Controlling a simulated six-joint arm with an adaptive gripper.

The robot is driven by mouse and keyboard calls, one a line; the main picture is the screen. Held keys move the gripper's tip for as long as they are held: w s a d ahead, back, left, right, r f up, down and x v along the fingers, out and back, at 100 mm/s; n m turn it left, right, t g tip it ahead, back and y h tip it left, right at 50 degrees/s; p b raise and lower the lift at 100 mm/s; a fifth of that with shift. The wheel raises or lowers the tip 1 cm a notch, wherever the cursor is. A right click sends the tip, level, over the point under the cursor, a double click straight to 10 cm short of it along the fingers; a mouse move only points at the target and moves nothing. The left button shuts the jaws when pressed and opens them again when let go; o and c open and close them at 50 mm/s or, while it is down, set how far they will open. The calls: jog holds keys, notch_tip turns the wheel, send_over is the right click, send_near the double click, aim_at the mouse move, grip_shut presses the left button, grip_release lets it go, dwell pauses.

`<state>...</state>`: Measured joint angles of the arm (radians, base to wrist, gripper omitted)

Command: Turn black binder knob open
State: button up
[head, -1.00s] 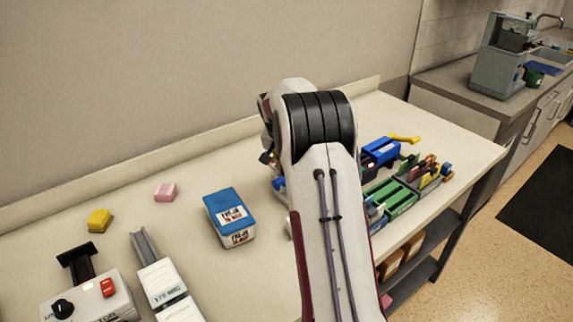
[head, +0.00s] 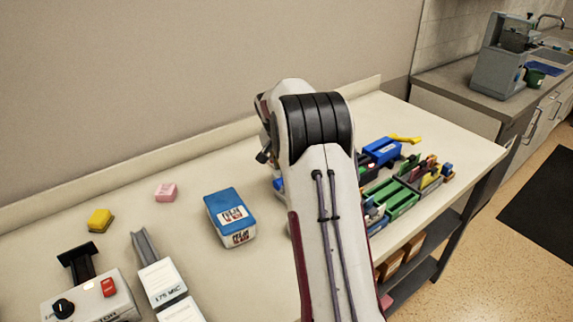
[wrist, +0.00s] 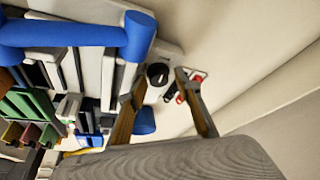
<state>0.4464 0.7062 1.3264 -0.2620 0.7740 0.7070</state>
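A round black knob (wrist: 158,74) sits on a pale device in the wrist view, beside a machine with a thick blue bar handle (wrist: 60,35). My gripper (wrist: 160,80) is open, with one finger on each side of the knob as seen from the wrist. I cannot tell whether either finger touches it. In the head view my arm hides the gripper and this knob. Another black knob (head: 63,307) is on a white box with a red switch at the lower left, away from my arm.
A blue-lidded box (head: 230,215), a pink block (head: 165,192) and a yellow block (head: 100,220) lie on the table left of my arm. Green trays (head: 390,203) and a blue device (head: 381,151) stand to its right. Small red and black parts (wrist: 180,95) lie near the right finger.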

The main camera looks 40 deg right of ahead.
jog(key=shift+s+d+n+y, duration=0.15)
jog(key=shift+s+n+y, duration=0.15)
jog(key=shift+n, duration=0.6)
jog(key=shift+n+t+y, duration=0.6)
jog(key=shift+n, duration=1.2)
jog(key=shift+d+n+t+y, duration=0.15)
jog(key=shift+n+y, duration=0.35)
jog(key=shift+n, duration=0.8)
jog(key=shift+d+n+t+y, duration=0.15)
jog(key=shift+n+y, duration=0.35)
jog(key=shift+n, duration=0.8)
